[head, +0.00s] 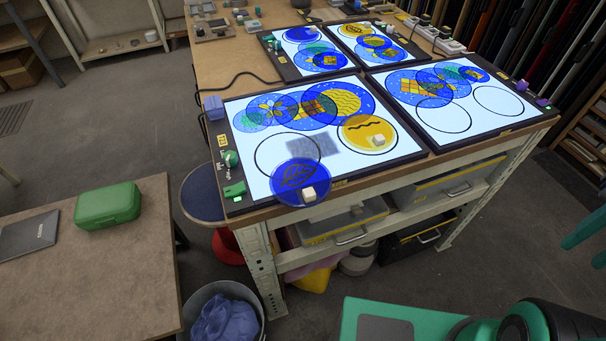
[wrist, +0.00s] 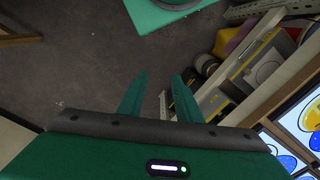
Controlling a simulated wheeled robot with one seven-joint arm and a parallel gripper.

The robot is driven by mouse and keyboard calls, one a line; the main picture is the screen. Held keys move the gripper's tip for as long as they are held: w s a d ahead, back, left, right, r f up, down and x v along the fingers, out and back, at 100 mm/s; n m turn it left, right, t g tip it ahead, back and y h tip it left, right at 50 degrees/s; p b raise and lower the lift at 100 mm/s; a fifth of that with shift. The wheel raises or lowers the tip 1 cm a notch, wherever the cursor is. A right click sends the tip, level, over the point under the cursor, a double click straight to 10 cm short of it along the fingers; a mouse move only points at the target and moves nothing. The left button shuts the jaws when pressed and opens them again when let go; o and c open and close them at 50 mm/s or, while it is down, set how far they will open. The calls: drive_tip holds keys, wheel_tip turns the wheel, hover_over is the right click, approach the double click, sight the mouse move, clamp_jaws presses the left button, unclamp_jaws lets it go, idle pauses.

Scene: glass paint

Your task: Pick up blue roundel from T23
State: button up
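The near-left light panel (head: 246,193) carries a yellow label at its left edge that seems to read T23. A dark blue roundel (head: 286,176) with a pale cube-shaped knob (head: 309,194) lies at its front edge, overlapping an empty black outlined circle and reaching over the frame. A yellow roundel (head: 357,137) with its own pale knob lies to its right. Blue patterned discs overlap along the panel's back. My gripper (wrist: 160,75) shows in the wrist view, fingers apart and empty, over the floor and away from the panels. The lit panels show only at that view's right edge.
A second lit panel (head: 456,124) adjoins on the right; smaller ones stand behind. Below are drawers (head: 345,222) and a shelf. A stool (head: 203,192), a bin (head: 255,300) and a low table (head: 95,268) with a green case (head: 108,204) stand left.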

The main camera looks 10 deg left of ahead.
drive_tip(key=shift+o, duration=1)
drive_tip(key=w+a+r+n, duration=0.4)
drive_tip(key=w+a+n, duration=0.6)
wheel_tip(320, 180, up, 4)
drive_tip(key=n, duration=2)
hover_over(309, 191)
drive_tip(key=w, duration=0.1)
drive_tip(key=shift+n, duration=0.4)
drive_tip(key=f, duration=0.5)
drive_tip(key=shift+s, duration=0.3)
drive_tip(key=shift+s+f, duration=0.15)
drive_tip(key=shift+f, duration=1.4)
drive_tip(key=shift+s+f, duration=0.1)
drive_tip(key=shift+f, duration=1.45)
clamp_jaws()
